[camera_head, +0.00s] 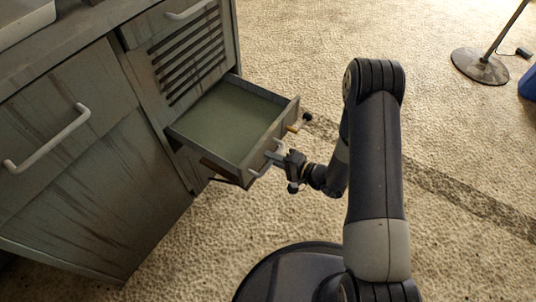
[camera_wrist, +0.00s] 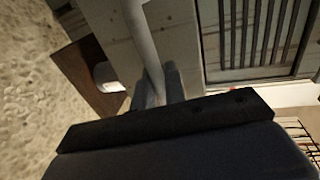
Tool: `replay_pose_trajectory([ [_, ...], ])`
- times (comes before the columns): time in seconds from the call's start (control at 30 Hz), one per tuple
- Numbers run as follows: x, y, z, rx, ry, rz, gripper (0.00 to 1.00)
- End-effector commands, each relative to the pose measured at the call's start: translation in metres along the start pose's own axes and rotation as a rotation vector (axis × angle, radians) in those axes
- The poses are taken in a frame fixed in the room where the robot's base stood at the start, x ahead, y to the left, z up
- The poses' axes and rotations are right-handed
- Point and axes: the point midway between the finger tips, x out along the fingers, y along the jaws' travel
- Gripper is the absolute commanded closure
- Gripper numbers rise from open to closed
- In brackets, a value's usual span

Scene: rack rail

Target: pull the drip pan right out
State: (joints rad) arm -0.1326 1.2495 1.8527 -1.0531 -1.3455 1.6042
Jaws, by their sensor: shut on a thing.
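The drip pan (camera_head: 225,114) is a shallow, open grey-green tray in the head view. It sticks well out of the cabinet front below a slatted vent, and its inside looks empty. Its back end is at the cabinet opening; I cannot tell how much is still inside. A pale bar handle (camera_head: 257,171) is on its front, and it also crosses the top of the wrist view (camera_wrist: 141,38). My gripper (camera_head: 277,158) is at the pan's front, shut on the handle. In the wrist view its fingers (camera_wrist: 160,86) are on either side of the bar.
The worn grey cabinet (camera_head: 75,170) stands at the left, with another handle (camera_head: 48,140) on its large front. A brown part shows below the pan. A round metal stand base (camera_head: 480,67) is at the upper right. The carpet right of the pan is mostly clear.

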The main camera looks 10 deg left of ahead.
Motion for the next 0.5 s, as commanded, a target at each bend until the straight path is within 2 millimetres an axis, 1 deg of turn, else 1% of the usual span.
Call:
replay_pose_trajectory([
  [0.37,-0.0026,0.0014,0.0,0.001,0.001,0.002,1.0],
  [0.4,-0.0026,0.0014,0.0,0.0,0.001,0.002,0.87],
  [0.5,-0.0025,0.0013,0.0,0.0,0.001,0.002,0.79],
])
